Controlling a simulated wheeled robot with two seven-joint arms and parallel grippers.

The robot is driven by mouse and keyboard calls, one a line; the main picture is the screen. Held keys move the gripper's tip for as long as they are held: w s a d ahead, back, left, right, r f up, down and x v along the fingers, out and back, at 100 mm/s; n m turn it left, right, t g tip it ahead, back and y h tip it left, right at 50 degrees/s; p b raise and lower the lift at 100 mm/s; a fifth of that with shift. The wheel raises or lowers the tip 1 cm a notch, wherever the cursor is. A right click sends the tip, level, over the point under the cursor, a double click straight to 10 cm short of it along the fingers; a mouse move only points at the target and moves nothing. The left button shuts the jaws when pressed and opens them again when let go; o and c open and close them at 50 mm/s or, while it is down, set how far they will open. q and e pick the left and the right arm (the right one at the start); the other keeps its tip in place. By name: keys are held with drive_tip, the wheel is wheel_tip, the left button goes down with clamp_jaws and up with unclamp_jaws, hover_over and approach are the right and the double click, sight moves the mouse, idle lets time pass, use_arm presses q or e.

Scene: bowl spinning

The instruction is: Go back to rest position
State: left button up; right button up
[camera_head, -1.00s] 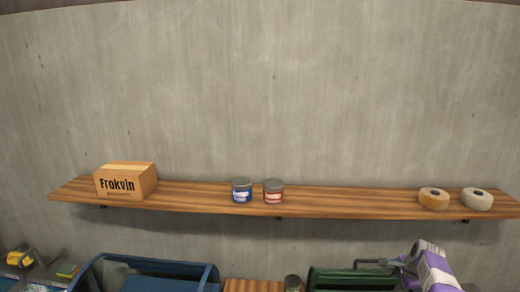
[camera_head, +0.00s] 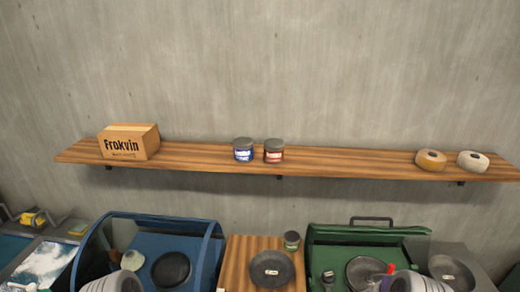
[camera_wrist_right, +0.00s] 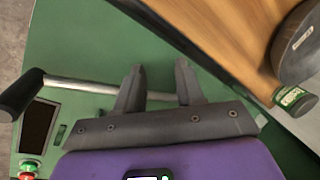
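My right gripper (camera_wrist_right: 160,85) shows in the right wrist view, its two dark fingers apart with nothing clasped between them. A grey metal bar (camera_wrist_right: 80,86) with a black end passes behind the fingers over a green surface. The distance between bar and fingers is unclear. In the head view neither gripper shows; only pale rounded parts, likely of my arms, stand at the bottom edge. A dark bowl (camera_head: 171,269) sits in the blue machine (camera_head: 150,247), another (camera_head: 364,272) in the green machine (camera_head: 335,238), and a third (camera_head: 272,270) on the wooden table (camera_head: 236,262) between them.
A shelf (camera_head: 340,166) on the wall holds a cardboard box (camera_head: 128,142), two jars and two tape rolls. A small can (camera_head: 291,240) stands at the table's back. The green machine's black handle (camera_head: 372,219) sticks up. The wrist view also shows a screen (camera_wrist_right: 38,125) and buttons.

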drive_tip(key=s+a+n, duration=0.1)
drive_tip(key=s+a, duration=0.1)
drive_tip(key=s, duration=0.1)
drive_tip(key=s+a+f+n, duration=0.1)
drive_tip(key=s+a, duration=0.1)
drive_tip(key=s, duration=0.1)
drive_tip(key=s+a+f+n+y, duration=0.1)
drive_tip(key=s+a, duration=0.2)
drive_tip(key=shift+f+g, duration=0.1)
drive_tip(key=shift+g, duration=0.3)
drive_tip(key=s+a+n+g+y+b, duration=0.1)
drive_tip(key=s+a+n, duration=0.1)
drive_tip(key=s+a, duration=0.3)
drive_tip(key=s+a+n, duration=0.2)
drive_tip(key=s, duration=0.5)
wheel_tip(320, 180, down, 17)
drive_tip(key=b, duration=1.6)
drive_tip(key=shift+w+r+b, duration=0.2)
drive_tip(key=shift+w+b, duration=0.15)
drive_tip(key=shift+b, duration=0.05)
drive_tip(key=shift+d, duration=0.1)
